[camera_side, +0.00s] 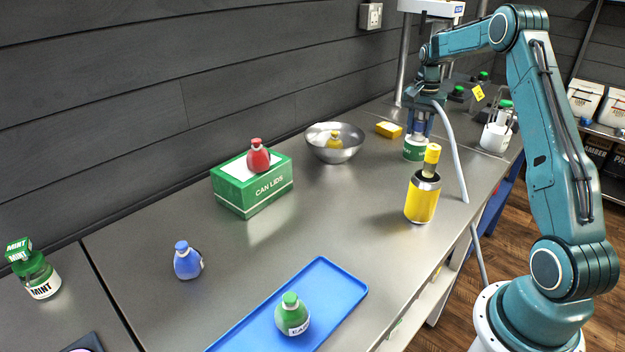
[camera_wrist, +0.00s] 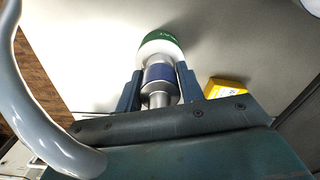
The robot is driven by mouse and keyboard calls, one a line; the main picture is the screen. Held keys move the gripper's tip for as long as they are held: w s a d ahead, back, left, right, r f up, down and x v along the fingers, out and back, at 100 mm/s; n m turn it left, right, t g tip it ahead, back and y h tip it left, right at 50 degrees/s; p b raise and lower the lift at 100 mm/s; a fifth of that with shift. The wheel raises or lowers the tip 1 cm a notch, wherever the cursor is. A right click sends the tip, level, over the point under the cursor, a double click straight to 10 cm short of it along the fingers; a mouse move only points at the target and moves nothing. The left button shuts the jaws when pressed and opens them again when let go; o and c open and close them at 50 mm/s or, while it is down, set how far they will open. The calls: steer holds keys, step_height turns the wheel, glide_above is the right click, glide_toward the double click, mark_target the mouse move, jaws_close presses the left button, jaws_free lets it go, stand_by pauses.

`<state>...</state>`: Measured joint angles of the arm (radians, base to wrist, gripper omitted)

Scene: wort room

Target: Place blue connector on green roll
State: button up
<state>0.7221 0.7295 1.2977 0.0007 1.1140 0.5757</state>
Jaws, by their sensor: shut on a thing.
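The blue connector (camera_wrist: 158,73) is a silver metal cylinder with a dark blue band. My gripper (camera_side: 418,128) is shut on it, one finger on each side in the wrist view. In the side view the fingers mostly hide the connector. The green roll (camera_side: 414,153) stands upright on the bench directly below my gripper. In the wrist view the roll (camera_wrist: 160,38) shows its green side and pale face at the connector's far end. The connector lines up with the roll; I cannot tell whether they touch.
A yellow sponge (camera_side: 389,130) lies left of the roll. A yellow can (camera_side: 422,200) with a yellow-topped item in it stands in front. A steel bowl (camera_side: 335,152), a green can-lids box (camera_side: 236,205) and a blue tray (camera_side: 345,282) are farther left. A white caddy (camera_side: 495,138) stands right.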

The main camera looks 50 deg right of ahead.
steer(key=shift+f, duration=0.1)
steer(key=o, duration=1.1)
step_height(320, 180, up, 12)
steer(key=shift+r, duration=0.1)
stand_by(0.8)
